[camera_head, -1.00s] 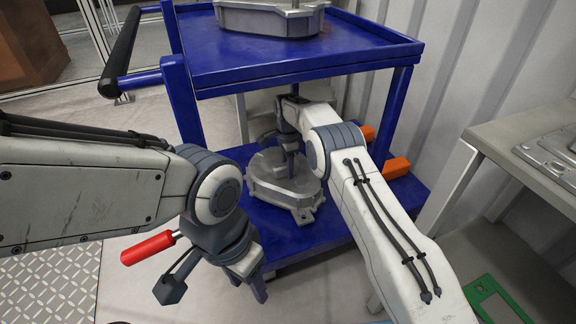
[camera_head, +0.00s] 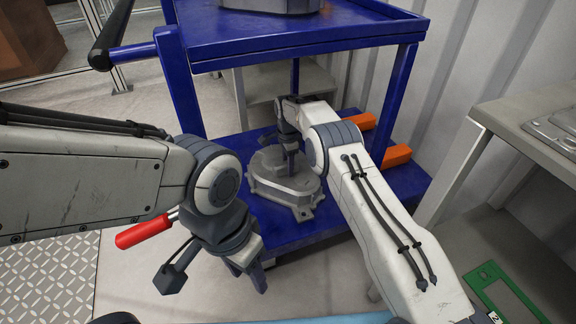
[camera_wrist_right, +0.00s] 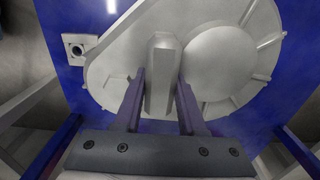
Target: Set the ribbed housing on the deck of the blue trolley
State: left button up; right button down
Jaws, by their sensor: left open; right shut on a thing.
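The ribbed housing (camera_head: 287,186) is a grey casting with radial ribs, low inside the blue trolley, over its lower deck (camera_head: 410,184). I cannot tell whether it touches that deck. My right gripper (camera_head: 291,146) reaches in under the top deck (camera_head: 300,50) and is shut on the housing's raised middle rib. In the right wrist view the jaws (camera_wrist_right: 160,90) grip that rib, with the housing (camera_wrist_right: 110,70) over blue. A similar grey casting (camera_head: 270,5) stands on the top deck, cut off by the frame. My left gripper (camera_head: 248,272) is open and empty, pointing down in front of the trolley.
Orange blocks (camera_head: 397,155) lie on the lower deck at the right. Blue posts (camera_head: 403,95) flank the opening. A red handle (camera_head: 144,232) shows behind my left arm.

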jog(key=c, duration=0.8)
grip_release()
jog(key=o, duration=0.3)
jog(key=shift+r, duration=0.1)
notch_tip(320, 180, up, 8)
jog(key=p, duration=0.3)
jog(key=shift+f, duration=0.2)
jog(key=shift+f, duration=0.1)
